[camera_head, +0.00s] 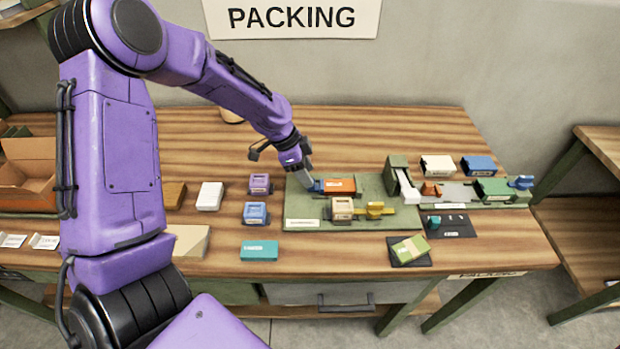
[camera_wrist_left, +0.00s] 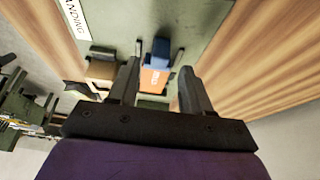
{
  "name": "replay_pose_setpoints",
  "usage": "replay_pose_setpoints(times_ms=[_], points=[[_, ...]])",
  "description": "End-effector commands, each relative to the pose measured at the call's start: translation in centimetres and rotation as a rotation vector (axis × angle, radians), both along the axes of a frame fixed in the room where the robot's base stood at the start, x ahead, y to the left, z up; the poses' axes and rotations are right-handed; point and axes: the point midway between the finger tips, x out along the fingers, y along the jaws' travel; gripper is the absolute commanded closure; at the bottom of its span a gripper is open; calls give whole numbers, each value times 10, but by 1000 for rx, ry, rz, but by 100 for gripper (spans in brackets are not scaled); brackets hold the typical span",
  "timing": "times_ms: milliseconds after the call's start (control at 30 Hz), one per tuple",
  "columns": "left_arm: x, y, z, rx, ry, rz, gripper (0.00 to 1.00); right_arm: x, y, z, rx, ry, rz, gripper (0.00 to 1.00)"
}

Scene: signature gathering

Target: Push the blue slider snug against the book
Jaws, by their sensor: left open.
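An orange book (camera_head: 340,185) lies in a holder on the green board (camera_head: 290,190). The blue slider (camera_head: 318,186) is at the book's left end; in the left wrist view the slider (camera_wrist_left: 158,53) borders the orange book (camera_wrist_left: 154,80). I cannot tell whether a small gap is between them. My left gripper (camera_head: 305,178) is low over the board at the slider's left side, open, with nothing between its fingers that I can tell is held. In the wrist view its fingers (camera_wrist_left: 160,72) flank the line of book and slider. My right gripper is in neither view.
A tan book (camera_head: 342,208) with a yellow slider (camera_head: 377,210) is just in front of the orange one. A green press-like station (camera_head: 398,172) stands to the right. Small purple (camera_head: 260,183) and blue (camera_head: 255,213) blocks are left of the board.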

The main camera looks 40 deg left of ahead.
Motion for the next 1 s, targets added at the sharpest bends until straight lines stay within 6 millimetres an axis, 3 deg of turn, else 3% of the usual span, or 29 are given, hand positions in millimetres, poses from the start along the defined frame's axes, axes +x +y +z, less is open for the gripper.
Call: replay_pose_setpoints(times_ms=[200,333,1000], points=[[-9,14,47,2,-4,-3,51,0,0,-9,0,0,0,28],[-13,19,63,2,-1,-1,51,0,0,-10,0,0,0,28],[-14,20,67,2,1,-2,51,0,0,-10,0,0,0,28]])
